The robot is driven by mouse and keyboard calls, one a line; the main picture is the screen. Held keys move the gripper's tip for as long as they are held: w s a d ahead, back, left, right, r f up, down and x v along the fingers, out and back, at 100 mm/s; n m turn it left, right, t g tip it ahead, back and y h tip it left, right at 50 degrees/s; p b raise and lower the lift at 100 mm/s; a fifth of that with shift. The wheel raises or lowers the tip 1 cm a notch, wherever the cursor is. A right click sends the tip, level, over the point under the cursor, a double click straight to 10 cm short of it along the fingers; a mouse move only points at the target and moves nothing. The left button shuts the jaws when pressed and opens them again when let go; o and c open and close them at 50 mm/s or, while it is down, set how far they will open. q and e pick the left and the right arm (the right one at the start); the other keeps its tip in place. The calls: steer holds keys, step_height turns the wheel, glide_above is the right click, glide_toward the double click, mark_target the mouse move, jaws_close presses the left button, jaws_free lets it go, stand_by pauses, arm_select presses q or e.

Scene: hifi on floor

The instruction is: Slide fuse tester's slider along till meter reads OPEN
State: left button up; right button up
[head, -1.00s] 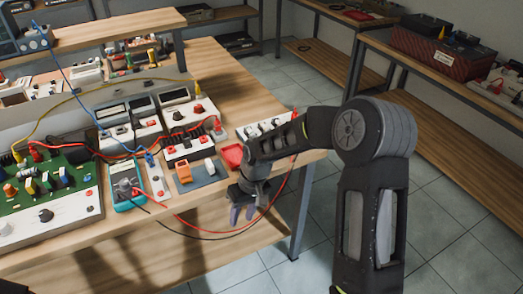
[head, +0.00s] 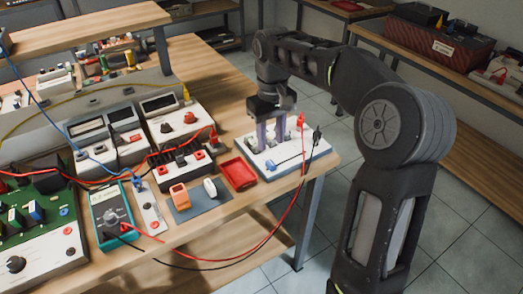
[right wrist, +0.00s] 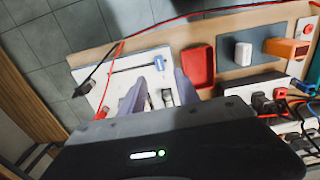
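The fuse tester (head: 303,151) is a white board at the table's right front corner. Its blue slider (head: 270,165) sits at the left end of a thin dark slot along the front; it also shows in the right wrist view (right wrist: 159,62). Red and black probes stand at the board's right end. My right gripper (head: 271,144) points down over the board's rear left part, behind the slider. Its fingers are apart, with pale fittings visible between them in the right wrist view (right wrist: 157,92). The teal meter (head: 102,203) lies left; its reading is not legible. My left gripper is not in view.
A red tray (head: 238,174) sits just left of the tester. A blue-grey mat (head: 199,208) with orange and white parts lies farther left. Red and black leads hang past the table's front edge. Bare wood (head: 215,85) lies behind the tester.

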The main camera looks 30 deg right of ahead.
mark_target(271, 163)
steer(key=shift+s+r, duration=0.15)
steer(key=shift+s, duration=0.1)
steer(key=shift+w+f, duration=0.15)
steer(key=shift+f, duration=0.2)
step_height(271, 163, down, 7)
steer(key=shift+f, duration=0.15)
steer(key=shift+c, duration=0.5)
jaws_close()
stand_by(0.9)
